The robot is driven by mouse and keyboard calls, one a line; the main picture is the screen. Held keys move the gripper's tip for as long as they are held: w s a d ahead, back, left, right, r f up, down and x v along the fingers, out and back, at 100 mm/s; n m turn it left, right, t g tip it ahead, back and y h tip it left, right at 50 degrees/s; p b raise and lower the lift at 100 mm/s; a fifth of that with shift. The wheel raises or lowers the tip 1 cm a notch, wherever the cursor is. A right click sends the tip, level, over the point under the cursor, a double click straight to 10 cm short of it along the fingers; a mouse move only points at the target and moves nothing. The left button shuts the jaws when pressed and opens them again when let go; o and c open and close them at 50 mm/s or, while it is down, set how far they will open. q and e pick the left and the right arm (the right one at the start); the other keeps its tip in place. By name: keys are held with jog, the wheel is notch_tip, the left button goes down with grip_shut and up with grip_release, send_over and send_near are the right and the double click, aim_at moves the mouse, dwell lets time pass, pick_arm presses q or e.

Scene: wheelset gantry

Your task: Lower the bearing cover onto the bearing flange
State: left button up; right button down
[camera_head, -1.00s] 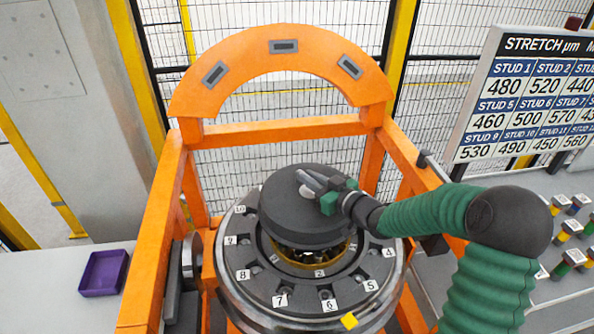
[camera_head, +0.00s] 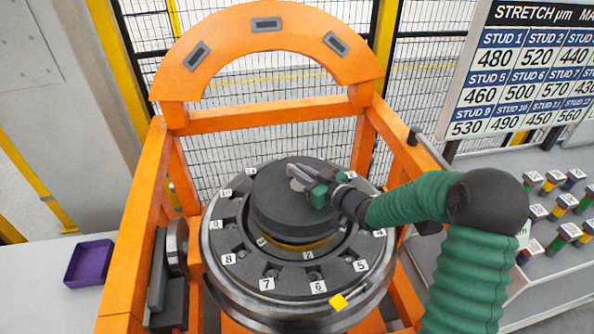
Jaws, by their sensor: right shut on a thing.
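The bearing cover (camera_head: 290,216) is a thick dark grey disc, roughly level over the middle of the bearing flange (camera_head: 240,276). The flange is a dark ring with numbered labels around it. A brass-coloured ring (camera_head: 298,246) shows in a narrow gap under the cover's front edge; whether the cover touches the flange at the back is hidden. My right gripper (camera_head: 300,180) is shut on the cover's knob at its top centre; the jaws hide most of the knob. My left gripper is out of view.
An orange gantry frame (camera_head: 148,215) surrounds the flange, with an arch behind. A purple tray (camera_head: 90,263) sits at left. A stretch table sign (camera_head: 525,70) and several coloured studs (camera_head: 565,203) stand at right.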

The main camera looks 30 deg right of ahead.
jog(key=shift+d, duration=0.1)
jog(key=shift+w+a, duration=0.1)
jog(key=shift+a, duration=0.3)
jog(key=shift+a+r, duration=0.2)
jog(key=shift+a, duration=0.3)
jog(key=shift+d+f+p, duration=0.15)
jog(key=shift+d+p, duration=0.15)
jog(key=shift+d, duration=0.75)
jog(key=shift+a, duration=0.55)
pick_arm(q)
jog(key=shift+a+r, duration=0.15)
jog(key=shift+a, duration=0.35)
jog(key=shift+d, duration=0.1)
pick_arm(e)
jog(key=shift+a, duration=0.1)
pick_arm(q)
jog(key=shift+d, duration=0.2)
pick_arm(e)
jog(key=shift+d, duration=0.25)
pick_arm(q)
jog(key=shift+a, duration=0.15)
pick_arm(e)
jog(key=shift+a, duration=0.45)
